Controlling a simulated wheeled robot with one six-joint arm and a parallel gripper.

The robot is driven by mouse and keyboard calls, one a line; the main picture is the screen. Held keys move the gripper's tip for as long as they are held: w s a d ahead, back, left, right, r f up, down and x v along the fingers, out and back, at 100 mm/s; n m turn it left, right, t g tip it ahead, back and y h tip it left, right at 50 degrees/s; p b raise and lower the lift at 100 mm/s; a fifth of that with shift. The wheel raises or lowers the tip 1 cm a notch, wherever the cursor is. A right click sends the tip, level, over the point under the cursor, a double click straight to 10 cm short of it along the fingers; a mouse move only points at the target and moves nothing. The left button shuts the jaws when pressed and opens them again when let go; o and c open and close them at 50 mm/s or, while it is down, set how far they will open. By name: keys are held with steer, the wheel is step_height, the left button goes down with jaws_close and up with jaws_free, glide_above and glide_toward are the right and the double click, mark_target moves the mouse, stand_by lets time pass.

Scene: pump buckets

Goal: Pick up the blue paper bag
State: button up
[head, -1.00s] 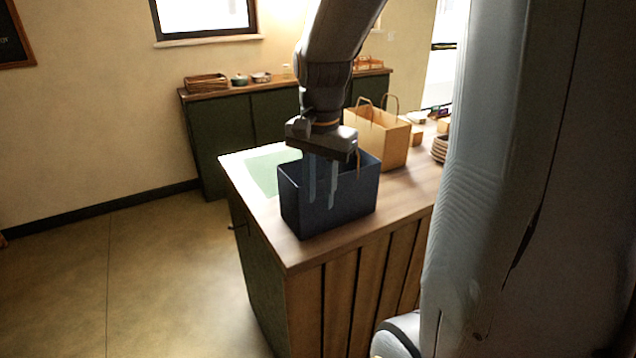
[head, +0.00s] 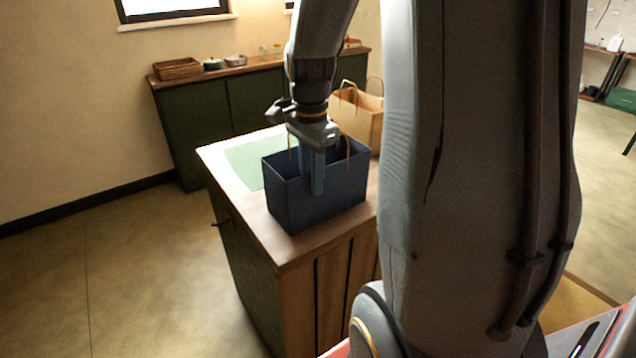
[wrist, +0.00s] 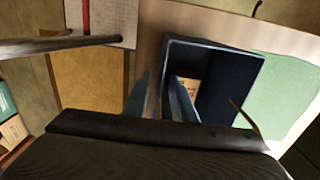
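The blue paper bag (head: 316,205) stands upright on the near corner of the wooden counter, its top open. In the wrist view I look down into the bag (wrist: 232,75), which has a small orange-brown patch showing inside. My gripper (head: 314,185) points down at the bag's near side. In the wrist view my gripper (wrist: 161,75) has its two fingers apart, one over the counter outside the bag and one over its opening, with the bag's rim between them. Contact with the wall cannot be made out. A thin brown handle rises beside the gripper.
A brown paper bag (head: 365,122) stands behind on the counter (head: 275,248). A pale green sheet (head: 245,160) lies to the left. A back cabinet (head: 205,130) carries a wicker basket (head: 178,68) and small pots. The floor left of the counter is clear.

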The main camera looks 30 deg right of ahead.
steer(key=shift+f, duration=0.2)
jaws_close()
stand_by(1.3)
